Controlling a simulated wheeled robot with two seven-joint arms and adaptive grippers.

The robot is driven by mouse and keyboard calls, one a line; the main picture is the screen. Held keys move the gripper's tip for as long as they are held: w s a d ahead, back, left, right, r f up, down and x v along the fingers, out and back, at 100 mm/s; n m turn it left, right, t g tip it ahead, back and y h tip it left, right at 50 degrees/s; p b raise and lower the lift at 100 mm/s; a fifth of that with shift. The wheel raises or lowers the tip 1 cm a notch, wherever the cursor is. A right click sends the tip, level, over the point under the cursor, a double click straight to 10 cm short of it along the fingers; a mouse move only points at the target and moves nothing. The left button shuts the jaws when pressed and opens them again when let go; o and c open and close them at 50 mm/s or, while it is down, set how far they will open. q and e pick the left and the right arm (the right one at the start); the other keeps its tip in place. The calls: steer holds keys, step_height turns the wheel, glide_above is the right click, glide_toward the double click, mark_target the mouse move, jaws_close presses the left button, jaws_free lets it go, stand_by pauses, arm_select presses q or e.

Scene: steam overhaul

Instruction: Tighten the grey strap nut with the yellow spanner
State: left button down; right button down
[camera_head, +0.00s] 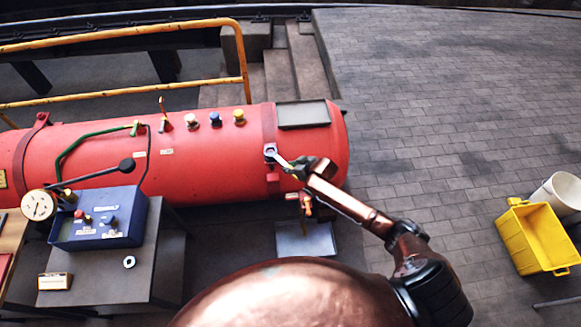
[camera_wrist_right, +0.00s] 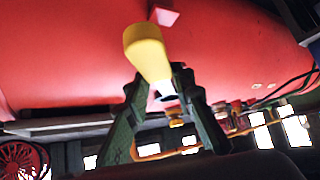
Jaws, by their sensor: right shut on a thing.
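The red boiler (camera_head: 215,170) lies across the head view, with a darker strap (camera_head: 269,125) around its right end. A small grey fitting, seemingly the grey strap nut (camera_head: 270,149), sits on the strap. My right gripper (camera_head: 303,167) is just right of it, shut on the spanner (camera_head: 283,161). In the right wrist view the spanner's yellow part (camera_wrist_right: 148,52) sticks out beyond the fingers (camera_wrist_right: 158,88), in front of the red boiler. My left gripper is out of view.
A blue box (camera_head: 100,218) with knobs and a washer (camera_head: 129,262) are on the grey bench (camera_head: 128,285) at left. A yellow rail (camera_head: 150,28) runs behind the boiler. A yellow crate (camera_head: 535,238) and white bucket (camera_head: 562,192) stand at right. The paved floor between is clear.

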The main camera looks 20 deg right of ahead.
steer(key=shift+w+f+b, duration=0.1)
steer(key=shift+f+b, duration=0.6)
steer(key=shift+f, duration=0.5)
steer(key=shift+a, duration=0.15)
stand_by(0.3)
steer(key=shift+a+r+m+p, duration=0.15)
steer(key=shift+a+m+p, duration=0.2)
steer(key=shift+p, duration=0.4)
steer(key=shift+s+a+m+h+p, duration=0.25)
steer(key=shift+a+m+h+p, duration=0.15)
steer(key=shift+h, duration=0.2)
steer(key=shift+s+a+m+t+h+p, duration=0.1)
steer(key=shift+a+m+t+h+p, duration=0.2)
steer(key=shift+a+m+h+p, duration=0.4)
steer(key=shift+a, duration=0.1)
